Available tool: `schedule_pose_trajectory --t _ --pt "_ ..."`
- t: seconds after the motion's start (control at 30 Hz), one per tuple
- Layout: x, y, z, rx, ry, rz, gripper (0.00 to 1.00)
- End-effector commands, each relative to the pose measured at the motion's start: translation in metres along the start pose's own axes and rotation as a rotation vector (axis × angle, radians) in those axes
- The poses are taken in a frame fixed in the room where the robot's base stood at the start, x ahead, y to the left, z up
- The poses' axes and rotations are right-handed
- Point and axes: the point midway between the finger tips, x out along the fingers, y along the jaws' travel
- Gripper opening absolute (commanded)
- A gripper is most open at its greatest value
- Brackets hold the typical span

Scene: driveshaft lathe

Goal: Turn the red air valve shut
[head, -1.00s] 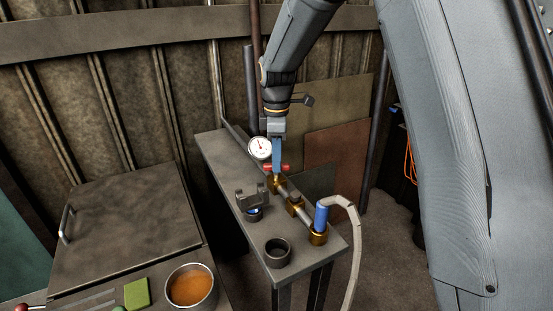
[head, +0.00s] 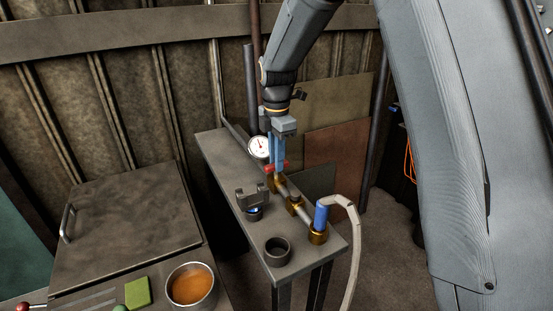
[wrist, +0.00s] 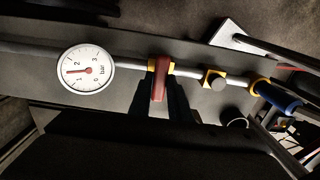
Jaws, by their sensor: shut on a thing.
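The red air valve handle (wrist: 161,78) lies across the grey pipe in the wrist view, on a brass-coloured valve body (head: 277,183). In the head view, only bits of the red handle (head: 268,168) show around the fingers. My gripper (head: 276,168) points down from above with its blue fingers shut on the handle. In the wrist view my dark fingers (wrist: 166,108) flank the handle's lower end. A round white pressure gauge (wrist: 87,70) sits on the same pipe, left of the valve; its needle points left in the wrist view.
The pipe runs along a narrow grey bench (head: 228,165). A brass fitting with a blue hose end (head: 321,217), a dark bracket (head: 253,198) and a dark cup (head: 278,251) stand nearby. A bowl of orange liquid (head: 191,286) is at front left.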

Motion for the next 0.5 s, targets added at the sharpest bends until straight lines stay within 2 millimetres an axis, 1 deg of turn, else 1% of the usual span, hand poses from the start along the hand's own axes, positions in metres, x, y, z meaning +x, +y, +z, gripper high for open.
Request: schedule_pose_trajectory --t 0.3,0.33,0.4,0.43,0.5 --pt "-0.0020 0.0017 -0.0005 -0.003 -0.001 0.005 0.00" --pt "-0.0020 0.0016 -0.0005 -0.003 -0.001 0.005 0.22" --pt "-0.0017 0.0014 -0.0005 -0.003 -0.001 0.004 0.34" --pt "-0.0016 0.0012 -0.0005 -0.003 -0.001 0.003 0.36" --pt "-0.0012 0.0010 -0.0003 -0.002 -0.001 0.003 0.36"
